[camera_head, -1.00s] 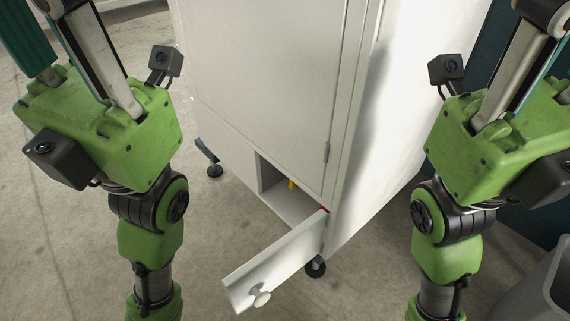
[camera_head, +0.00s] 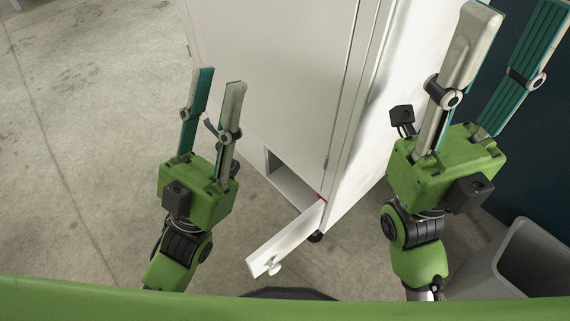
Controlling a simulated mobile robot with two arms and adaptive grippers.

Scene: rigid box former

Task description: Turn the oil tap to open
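The white cabinet (camera_head: 268,60) stands in the middle with its low flap door (camera_head: 288,240) swung open, a round knob (camera_head: 273,267) on it. Behind the flap is a dark low compartment (camera_head: 274,163). I cannot make out the oil tap; the inside of the compartment is mostly hidden. My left gripper (camera_head: 221,78) is open and empty, fingers pointing up the picture, left of the compartment and in front of the cabinet's face. My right gripper (camera_head: 524,12) is open and empty, right of the cabinet and apart from the compartment.
A dark panel (camera_head: 525,165) is behind my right gripper. The concrete floor (camera_head: 75,150) on the left is clear. The open flap juts out toward me.

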